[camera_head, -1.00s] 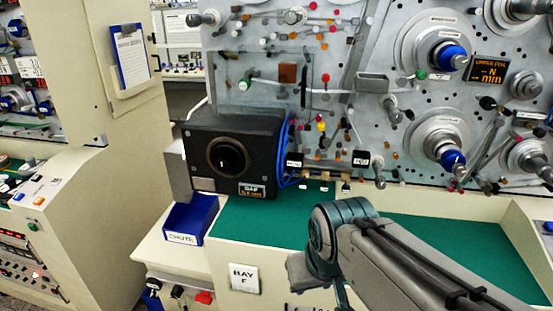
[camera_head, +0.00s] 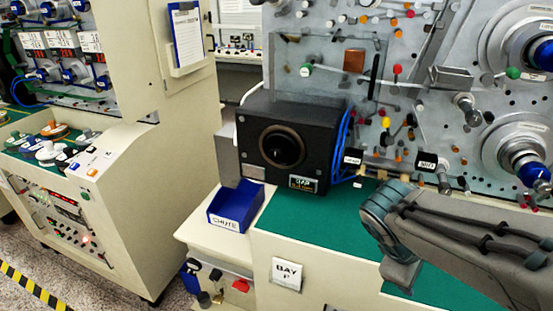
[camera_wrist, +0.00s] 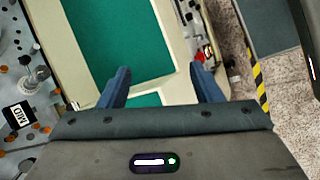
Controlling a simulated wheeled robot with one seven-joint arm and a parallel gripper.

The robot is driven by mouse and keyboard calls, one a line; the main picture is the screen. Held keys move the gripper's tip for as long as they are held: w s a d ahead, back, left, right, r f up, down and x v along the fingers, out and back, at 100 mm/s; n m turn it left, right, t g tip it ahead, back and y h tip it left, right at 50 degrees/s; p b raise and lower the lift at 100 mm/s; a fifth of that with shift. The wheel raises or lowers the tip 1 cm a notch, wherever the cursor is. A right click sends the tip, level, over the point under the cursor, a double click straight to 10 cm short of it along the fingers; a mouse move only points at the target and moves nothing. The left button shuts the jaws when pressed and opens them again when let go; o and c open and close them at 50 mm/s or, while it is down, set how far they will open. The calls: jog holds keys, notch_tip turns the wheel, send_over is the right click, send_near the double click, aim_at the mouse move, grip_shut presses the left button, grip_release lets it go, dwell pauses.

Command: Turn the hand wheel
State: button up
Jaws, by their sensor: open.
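I cannot tell for sure which part is the hand wheel. A black box (camera_head: 318,117) on the green bench top has a round black disc with a ring (camera_head: 282,147) on its front face. Dark knobs (camera_head: 205,299) show on the low cabinet front, partly cut off by the picture edge. My gripper (camera_wrist: 160,68) shows in the wrist view with two blue fingers spread apart and nothing between them. It points over the bench's edge. In the head view only my arm shows at the lower right, and the fingers are hidden.
A blue bin marked CHUTE (camera_head: 236,207) stands left of the box. The green bench top (camera_head: 300,222) is mostly clear. A wall panel (camera_head: 440,35) with spindles and pegs rises behind. A cream console (camera_head: 90,190) stands at left, with floor and striped tape (camera_head: 30,290) beside it.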

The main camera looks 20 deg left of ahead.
jog(key=w+a+r+n+t+h, duration=0.1)
jog(key=w+a+n+t+h, duration=0.1)
jog(key=w+a+n+t, duration=0.35)
jog(key=n+t+y, duration=0.6)
jog(key=n+t, duration=0.3)
jog(key=n, duration=1.1)
send_near(275, 156)
jog(key=shift+m, duration=0.25)
jog(key=w+p, duration=0.1)
jog(key=w, duration=0.3)
jog(key=w+p, duration=0.1)
jog(key=w, duration=0.4)
jog(key=shift+d+f, duration=0.1)
jog(key=shift+d, duration=0.15)
jog(key=c, duration=1)
